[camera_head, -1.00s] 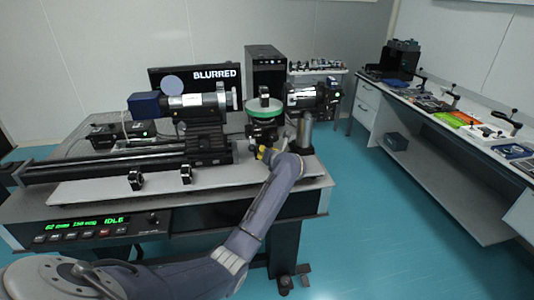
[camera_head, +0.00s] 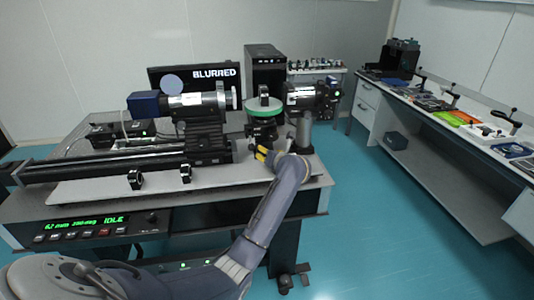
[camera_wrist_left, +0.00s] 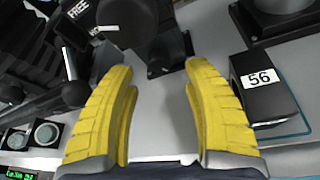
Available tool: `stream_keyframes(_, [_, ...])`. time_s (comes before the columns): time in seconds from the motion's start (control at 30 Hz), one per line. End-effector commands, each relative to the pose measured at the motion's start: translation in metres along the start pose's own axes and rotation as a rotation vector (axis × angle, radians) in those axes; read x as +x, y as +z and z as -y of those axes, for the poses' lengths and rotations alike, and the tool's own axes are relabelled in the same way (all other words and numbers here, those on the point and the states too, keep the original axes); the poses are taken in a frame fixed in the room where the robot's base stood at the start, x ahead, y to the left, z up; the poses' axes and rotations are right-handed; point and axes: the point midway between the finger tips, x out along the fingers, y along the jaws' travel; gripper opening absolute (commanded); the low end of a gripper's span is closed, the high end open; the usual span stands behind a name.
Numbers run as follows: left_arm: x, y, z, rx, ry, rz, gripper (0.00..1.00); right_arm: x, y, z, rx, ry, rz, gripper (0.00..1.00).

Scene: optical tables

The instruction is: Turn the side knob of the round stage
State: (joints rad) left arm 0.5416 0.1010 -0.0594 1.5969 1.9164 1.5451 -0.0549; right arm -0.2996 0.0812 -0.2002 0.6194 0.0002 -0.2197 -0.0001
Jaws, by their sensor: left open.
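The round stage (camera_head: 264,107) with a green rim stands on the optical table, between a long barrel on the left and a shorter one on the right. My left gripper (camera_head: 262,153) is low at its front; its yellow fingers are partly hidden by my wrist. In the left wrist view the left gripper (camera_wrist_left: 160,110) is open, with nothing between its fingers. My right gripper is not in view.
A black block labelled 56 (camera_wrist_left: 266,88) stands close to the right finger. Black ball-ended posts (camera_wrist_left: 74,92) are left of the left finger. A side bench (camera_head: 455,125) holds tools.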

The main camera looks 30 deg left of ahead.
Motion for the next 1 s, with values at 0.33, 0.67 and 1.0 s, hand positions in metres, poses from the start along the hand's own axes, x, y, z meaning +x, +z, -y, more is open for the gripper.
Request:
stream_keyframes(0.33, [-0.058,-0.001,0.001,-0.002,-0.003,-0.002,0.5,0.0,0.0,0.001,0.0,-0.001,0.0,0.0])
stream_keyframes(0.67, [-0.081,-0.001,0.0,0.0,0.0,-0.002,0.5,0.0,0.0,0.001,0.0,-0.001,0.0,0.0])
stream_keyframes(1.0, [-0.082,-0.001,0.0,0.0,0.0,-0.003,0.5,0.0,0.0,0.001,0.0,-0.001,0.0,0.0])
